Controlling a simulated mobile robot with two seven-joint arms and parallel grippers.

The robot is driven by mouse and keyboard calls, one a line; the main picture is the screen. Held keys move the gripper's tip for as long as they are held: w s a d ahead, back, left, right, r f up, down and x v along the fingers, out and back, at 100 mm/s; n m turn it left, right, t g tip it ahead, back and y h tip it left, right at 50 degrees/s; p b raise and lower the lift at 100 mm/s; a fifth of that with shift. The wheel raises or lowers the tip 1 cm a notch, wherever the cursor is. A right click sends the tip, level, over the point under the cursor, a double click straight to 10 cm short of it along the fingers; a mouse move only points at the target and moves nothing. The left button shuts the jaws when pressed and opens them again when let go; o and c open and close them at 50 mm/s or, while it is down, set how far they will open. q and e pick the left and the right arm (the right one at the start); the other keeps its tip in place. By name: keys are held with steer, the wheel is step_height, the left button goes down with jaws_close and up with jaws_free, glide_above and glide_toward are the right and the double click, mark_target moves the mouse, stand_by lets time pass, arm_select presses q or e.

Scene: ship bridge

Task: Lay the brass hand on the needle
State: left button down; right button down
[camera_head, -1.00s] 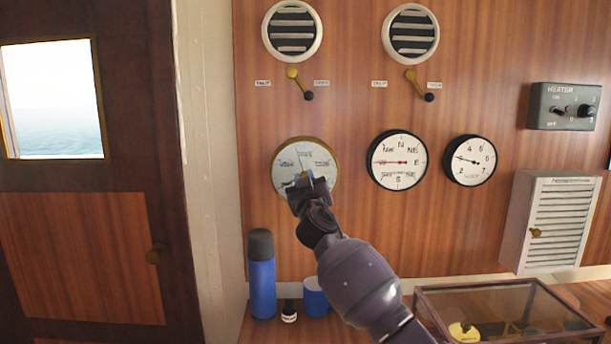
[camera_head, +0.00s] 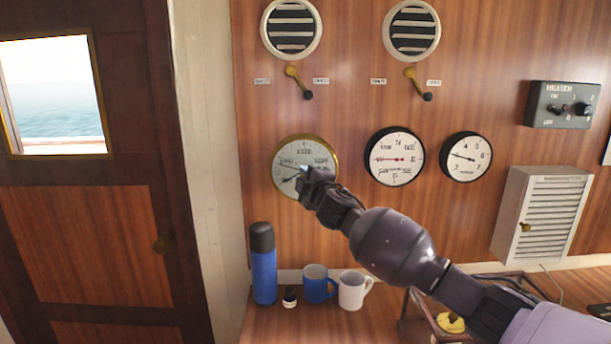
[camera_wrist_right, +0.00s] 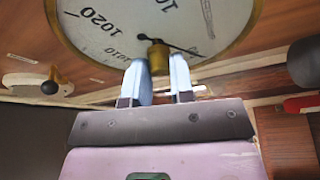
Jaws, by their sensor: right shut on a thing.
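The barometer (camera_head: 306,148) is a pale round dial with a brass rim on the wood panel; it fills the top of the right wrist view (camera_wrist_right: 120,25). My right gripper (camera_head: 306,172) is at the lower middle of its face. In the right wrist view its blue fingers (camera_wrist_right: 160,70) are shut on the brass knob (camera_wrist_right: 158,57) at the dial's centre. A thin dark pointer (camera_wrist_right: 185,48) reaches right from the knob. Thin dark pointers also show left of the gripper in the head view. I cannot tell the brass hand's own pointer from the needle. My left gripper is out of view.
Two more gauges (camera_head: 397,140) (camera_head: 467,142) hang to the right, with vents and levers above. Below stand a blue flask (camera_head: 263,275), a small dark bottle (camera_head: 290,297), a blue mug (camera_head: 316,286) and a white mug (camera_head: 350,292). A glass case stands behind my right arm.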

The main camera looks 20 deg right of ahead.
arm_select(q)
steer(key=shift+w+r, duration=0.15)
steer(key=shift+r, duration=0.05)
arm_select(e)
steer(key=n+g, duration=0.1)
steer(key=n, duration=0.3)
steer(key=n+g, duration=0.2)
steer(key=n, duration=0.2)
steer(key=shift+r+h, duration=0.1)
steer(key=shift+h, duration=0.3)
steer(key=c, duration=1)
jaws_free()
steer(key=shift+c, duration=0.2)
steer(key=shift+s, duration=0.15)
arm_select(q)
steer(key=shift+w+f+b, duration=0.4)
steer(key=shift+b, duration=0.6)
arm_select(e)
steer(key=s+r, duration=0.2)
steer(key=s, duration=0.8)
steer(key=shift+s+d, duration=0.15)
steer(key=shift+d, duration=0.15)
